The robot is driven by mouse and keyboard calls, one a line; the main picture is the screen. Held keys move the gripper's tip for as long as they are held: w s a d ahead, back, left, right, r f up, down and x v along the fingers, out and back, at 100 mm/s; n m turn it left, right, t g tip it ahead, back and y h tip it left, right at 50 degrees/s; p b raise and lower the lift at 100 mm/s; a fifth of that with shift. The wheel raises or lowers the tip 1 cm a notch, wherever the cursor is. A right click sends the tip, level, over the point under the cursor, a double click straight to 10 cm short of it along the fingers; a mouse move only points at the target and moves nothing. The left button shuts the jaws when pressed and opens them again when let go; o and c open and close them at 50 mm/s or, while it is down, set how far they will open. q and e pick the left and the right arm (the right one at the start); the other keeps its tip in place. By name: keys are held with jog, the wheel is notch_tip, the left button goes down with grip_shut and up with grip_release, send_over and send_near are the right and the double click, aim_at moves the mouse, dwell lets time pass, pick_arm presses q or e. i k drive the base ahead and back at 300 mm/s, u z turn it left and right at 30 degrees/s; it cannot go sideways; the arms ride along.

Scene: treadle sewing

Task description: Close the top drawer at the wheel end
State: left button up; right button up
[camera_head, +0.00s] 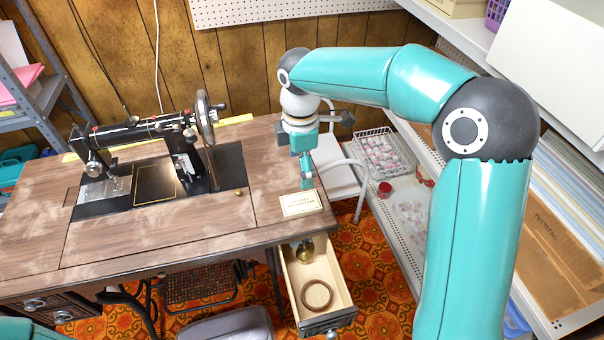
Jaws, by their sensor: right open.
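The wheel-end drawer (340,279) is pulled out from under the right end of the sewing table (130,235). Its front panel with a pull (328,322) faces the bottom of the view. A brown ring (317,295) and a small brass object (305,252) are inside it. The black sewing machine (140,133) stands on the table, with its handwheel (206,122) toward the right. My right gripper (306,180) is open and points down over the table's right end, behind the drawer and apart from it. My left gripper is out of view.
A small card (301,204) lies at the table's right edge. A white chair (342,178) and a wire basket (385,152) stand right of the table. Shelving (560,245) fills the right side. A grey seat (228,326) is left of the drawer front.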

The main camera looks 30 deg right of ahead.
aim_at(342, 311)
jog(key=k, duration=0.95)
